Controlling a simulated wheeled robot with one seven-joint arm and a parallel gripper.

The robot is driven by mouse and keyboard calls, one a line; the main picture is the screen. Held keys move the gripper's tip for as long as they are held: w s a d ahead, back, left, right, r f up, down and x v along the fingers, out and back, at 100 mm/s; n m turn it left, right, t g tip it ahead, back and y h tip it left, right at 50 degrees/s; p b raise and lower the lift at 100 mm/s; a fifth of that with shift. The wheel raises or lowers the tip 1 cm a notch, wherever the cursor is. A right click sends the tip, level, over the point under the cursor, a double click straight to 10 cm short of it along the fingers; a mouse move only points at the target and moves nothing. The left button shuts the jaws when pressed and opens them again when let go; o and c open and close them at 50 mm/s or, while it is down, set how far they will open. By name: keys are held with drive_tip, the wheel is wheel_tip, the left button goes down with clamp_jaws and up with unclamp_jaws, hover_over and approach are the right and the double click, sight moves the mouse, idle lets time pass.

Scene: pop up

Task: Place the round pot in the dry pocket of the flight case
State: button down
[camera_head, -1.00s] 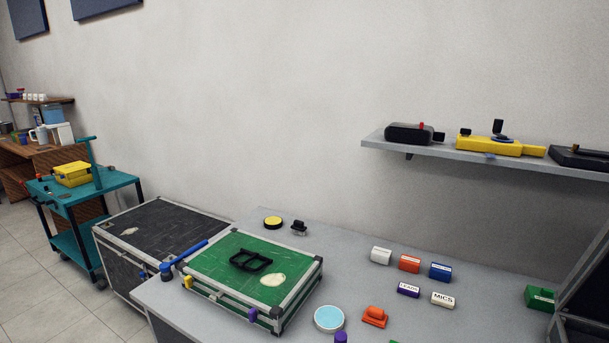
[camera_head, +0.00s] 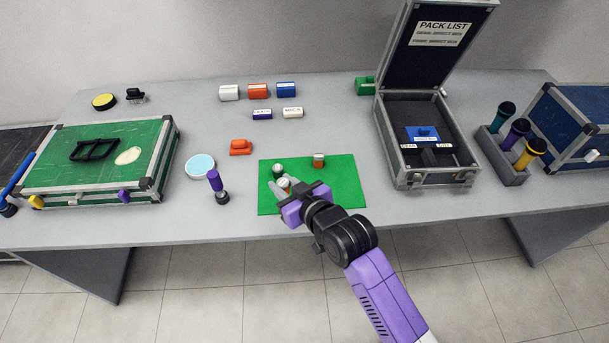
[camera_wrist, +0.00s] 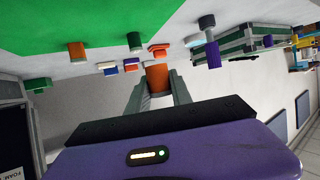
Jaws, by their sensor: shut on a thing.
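My gripper (camera_head: 284,193) is above the green mat (camera_head: 346,190), shut on a small orange round pot (camera_wrist: 157,77). In the head view the pot (camera_head: 284,182) shows a pale top with some red, partly hidden by the fingers. A green pot (camera_head: 277,170) and an orange-brown pot (camera_head: 319,160) with a grey-green top stand on the mat beyond the gripper. The flight case (camera_head: 386,133) stands open to the right, its lid up with a PACK LIST sheet. Its dark foam holds a blue block (camera_head: 422,134); two white labels in front of it are too small to read surely.
A rack with several microphones (camera_head: 516,173) and a blue case (camera_head: 575,125) stand right of the flight case. Left of the mat are a purple-topped object (camera_head: 215,182), a light-blue disc (camera_head: 200,166) and a green case (camera_head: 60,165). Coloured blocks (camera_head: 258,90) lie behind.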

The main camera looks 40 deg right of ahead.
drive_tip(key=w+d+r+m+h+p, duration=0.15)
drive_tip(key=w+d+r, duration=0.35)
drive_tip(key=d+r, duration=0.7)
hover_over(309, 181)
drive_tip(key=shift+n+y, duration=0.45)
wheel_tip(309, 181, down, 16)
drive_tip(key=shift+s+f+b, duration=0.1)
drive_tip(key=shift+f+b, duration=0.1)
drive_tip(key=shift+b, duration=0.15)
drive_tip(key=shift+f+b, duration=0.4)
drive_tip(key=shift+f, duration=2)
drive_tip(key=shift+f, duration=0.1)
drive_tip(key=c, duration=1.1)
unclamp_jaws()
drive_tip(key=shift+c, duration=0.2)
